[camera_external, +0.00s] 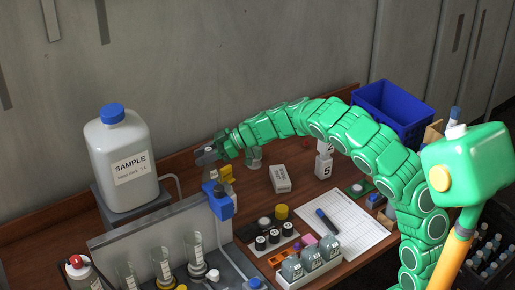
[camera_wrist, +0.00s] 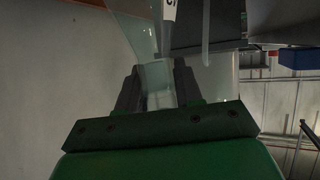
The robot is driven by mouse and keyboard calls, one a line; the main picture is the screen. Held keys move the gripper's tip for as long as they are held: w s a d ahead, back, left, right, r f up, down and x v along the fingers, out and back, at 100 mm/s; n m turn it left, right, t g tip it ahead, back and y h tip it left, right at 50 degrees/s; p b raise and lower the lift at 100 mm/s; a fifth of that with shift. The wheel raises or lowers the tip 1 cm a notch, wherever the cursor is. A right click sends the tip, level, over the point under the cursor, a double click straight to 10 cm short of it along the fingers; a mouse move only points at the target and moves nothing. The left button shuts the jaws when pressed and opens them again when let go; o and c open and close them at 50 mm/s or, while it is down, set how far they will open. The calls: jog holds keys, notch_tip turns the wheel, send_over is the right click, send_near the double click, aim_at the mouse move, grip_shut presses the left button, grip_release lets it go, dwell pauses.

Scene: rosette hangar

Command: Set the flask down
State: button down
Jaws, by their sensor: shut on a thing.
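My gripper (camera_wrist: 158,85) is shut on the neck of a clear glass flask (camera_wrist: 155,72) in the wrist view. The dark fingers stand on either side of the neck, and the wider see-through body spreads beyond them to the top edge. In the external view my gripper (camera_external: 207,156) is at the far left end of the green arm, above the back of the bench, right of the sample jug. The flask is hard to make out there. A small clear glass shape shows just under the arm; I cannot tell whether it is the flask.
The white sample jug (camera_external: 118,162) stands left of my gripper. A blue and yellow fixture (camera_external: 218,196) stands close below it. A small white box (camera_external: 280,178) and numbered blocks (camera_external: 323,168) stand right. A paper sheet (camera_external: 345,222) and a vial rack (camera_external: 308,264) lie nearer.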

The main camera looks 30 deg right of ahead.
jog(key=s+d, duration=0.6)
jog(key=d, duration=0.4)
jog(key=s+d, duration=0.6)
jog(key=d, duration=0.3)
jog(key=w+a+f, duration=0.1)
jog(key=w+f, duration=1.3)
jog(key=f, duration=0.3)
jog(key=shift+f, duration=0.35)
jog(key=shift+w+a+f, duration=0.1)
jog(key=c, duration=0.8)
grip_release()
jog(key=shift+o, duration=0.2)
